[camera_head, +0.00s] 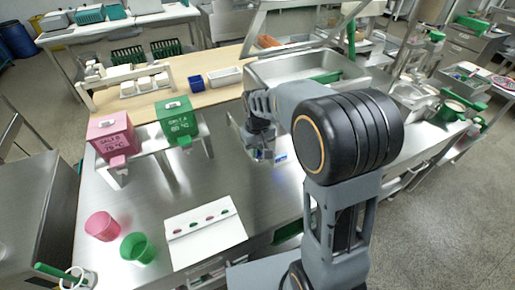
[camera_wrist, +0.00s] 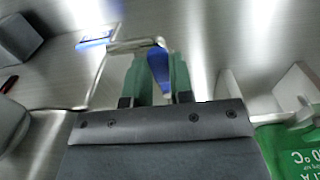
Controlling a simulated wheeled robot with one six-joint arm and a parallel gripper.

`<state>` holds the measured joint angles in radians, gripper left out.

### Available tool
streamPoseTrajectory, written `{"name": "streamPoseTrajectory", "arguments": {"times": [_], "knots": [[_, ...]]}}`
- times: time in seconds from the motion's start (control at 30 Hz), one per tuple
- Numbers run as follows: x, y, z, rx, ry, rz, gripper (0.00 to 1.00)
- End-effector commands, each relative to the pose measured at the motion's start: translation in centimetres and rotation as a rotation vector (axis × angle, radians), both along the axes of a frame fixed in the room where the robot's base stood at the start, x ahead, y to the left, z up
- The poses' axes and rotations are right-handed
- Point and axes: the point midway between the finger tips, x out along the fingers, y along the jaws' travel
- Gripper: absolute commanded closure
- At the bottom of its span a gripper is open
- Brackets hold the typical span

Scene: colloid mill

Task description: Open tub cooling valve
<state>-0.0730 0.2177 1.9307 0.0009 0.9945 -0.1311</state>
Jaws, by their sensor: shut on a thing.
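A blue valve lever (camera_wrist: 158,62) sits at the end of a thin bent metal pipe (camera_wrist: 98,75) in the wrist view. My gripper (camera_wrist: 157,72) has its two green fingers on either side of the lever, shut on it. The lever's lower part is partly hidden between the fingers. In the head view my gripper (camera_head: 262,154) is low over the steel table, beside the steel tub. My arm hides much of the tub's near side there, and the valve is too small to make out clearly.
A steel tub (camera_head: 290,72) stands behind my arm. A pink box (camera_head: 110,137) and a green box (camera_head: 177,120) stand on a rack to the left. Pink (camera_head: 102,226) and green (camera_head: 137,248) cups and a white card (camera_head: 205,232) lie at the front.

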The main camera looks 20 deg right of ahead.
Motion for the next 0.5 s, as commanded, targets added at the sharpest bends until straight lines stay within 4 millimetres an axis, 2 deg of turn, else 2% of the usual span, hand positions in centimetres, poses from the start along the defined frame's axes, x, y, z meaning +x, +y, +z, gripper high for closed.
{"name": "streamPoseTrajectory", "arguments": {"times": [0.27,0.3,0.5], "knots": [[0.11,-0.09,0.12,-0.001,-0.004,0.000,1.00],[0.11,-0.10,0.12,-0.001,-0.004,0.000,0.77],[0.07,-0.06,0.08,-0.001,-0.003,0.000,0.58]]}}
